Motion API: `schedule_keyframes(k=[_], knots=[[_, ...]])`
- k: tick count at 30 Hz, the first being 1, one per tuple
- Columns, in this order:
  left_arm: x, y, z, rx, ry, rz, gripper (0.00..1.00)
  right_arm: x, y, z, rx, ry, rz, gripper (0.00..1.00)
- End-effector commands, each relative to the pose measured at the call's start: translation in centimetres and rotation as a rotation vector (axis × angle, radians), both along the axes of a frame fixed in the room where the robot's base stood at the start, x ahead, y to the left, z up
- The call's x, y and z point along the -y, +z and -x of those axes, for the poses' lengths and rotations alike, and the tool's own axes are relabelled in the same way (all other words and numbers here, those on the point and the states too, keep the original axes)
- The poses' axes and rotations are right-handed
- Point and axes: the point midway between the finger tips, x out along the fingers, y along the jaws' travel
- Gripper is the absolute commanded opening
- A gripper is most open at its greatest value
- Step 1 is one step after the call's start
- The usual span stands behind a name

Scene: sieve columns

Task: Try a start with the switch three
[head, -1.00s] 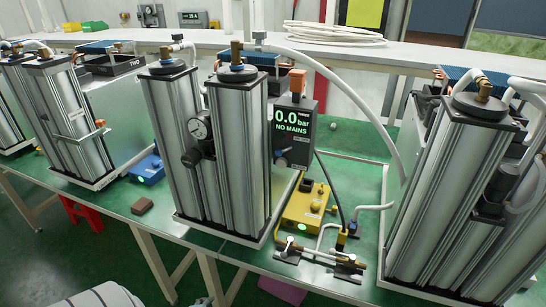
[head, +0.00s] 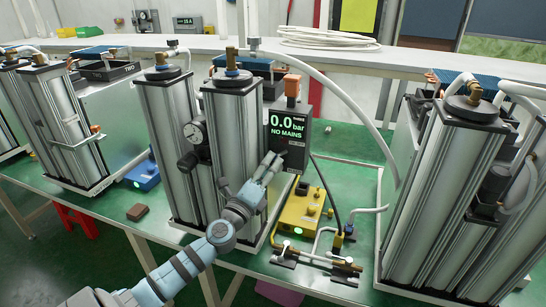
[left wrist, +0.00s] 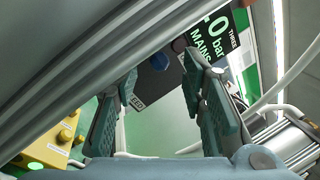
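The dark control box (head: 288,128) labelled THREE stands beside the middle pair of metal columns (head: 232,150). Its display reads 0.0 bar, NO MAINS, in green. My left gripper (head: 274,160) is in front of the lower part of this box and hides the spot where a knob showed earlier. In the left wrist view the two fingers (left wrist: 161,78) are apart with nothing between them. I cannot tell whether the gripper touches the box. My right gripper is not in view.
A yellow box (head: 302,212) with a green light stands under the control box, near hoses and brass fittings (head: 330,262). Another column pair (head: 440,190) stands at the right. A blue box (head: 142,175) and brown block (head: 138,212) lie left. A pale hose arches overhead.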

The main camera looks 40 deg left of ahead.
Motion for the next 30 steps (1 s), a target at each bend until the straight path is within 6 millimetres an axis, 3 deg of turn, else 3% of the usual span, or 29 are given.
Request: schedule_keyframes(k=[6,14,15,22,30], knots=[[-0.6,0.6,-2.5,0.001,0.002,-0.001,0.38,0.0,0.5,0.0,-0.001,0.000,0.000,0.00],[-0.6,0.6,-2.8,0.000,0.000,0.000,0.38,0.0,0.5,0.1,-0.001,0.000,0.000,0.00],[-0.6,0.6,-2.8,0.000,0.000,0.000,0.36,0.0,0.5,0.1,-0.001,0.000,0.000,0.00],[-0.6,0.6,-2.8,-0.001,-0.001,0.000,0.00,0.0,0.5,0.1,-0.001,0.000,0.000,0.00],[-0.5,0.6,-2.8,-0.001,0.010,0.001,0.00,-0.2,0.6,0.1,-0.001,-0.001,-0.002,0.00]])
